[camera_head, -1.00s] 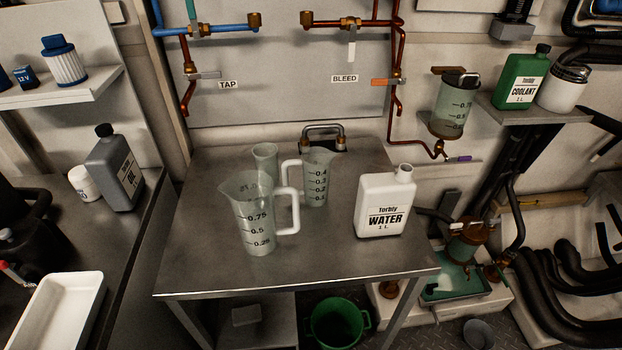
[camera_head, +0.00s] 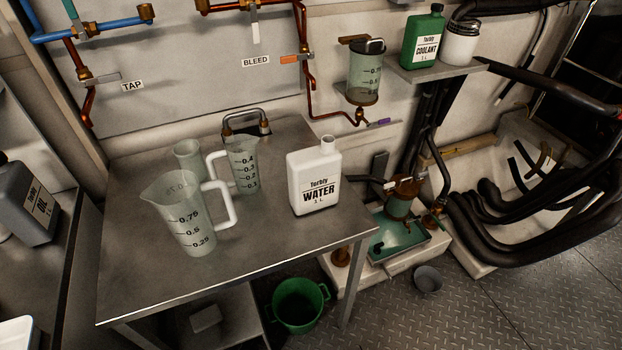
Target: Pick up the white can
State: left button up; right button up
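The white can (camera_head: 314,179) is a rectangular jug labelled "Torbly WATER 1 L". It stands upright on the right part of the metal table (camera_head: 270,250), with its open-looking neck at the top. Nothing touches it. Neither of my grippers shows in the head view.
A large measuring jug (camera_head: 185,215), a smaller jug (camera_head: 243,168) and a beaker (camera_head: 188,158) stand left of the can. A green coolant can (camera_head: 423,40) and a white container (camera_head: 461,42) sit on a wall shelf. A green bucket (camera_head: 298,305) stands on the floor.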

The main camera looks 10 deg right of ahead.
aim_at(314, 173)
jog(key=z, duration=2.25)
jog(key=i, duration=1.4)
jog(key=u, duration=3.45)
jog(key=i, duration=0.5)
jog(key=z, duration=0.1)
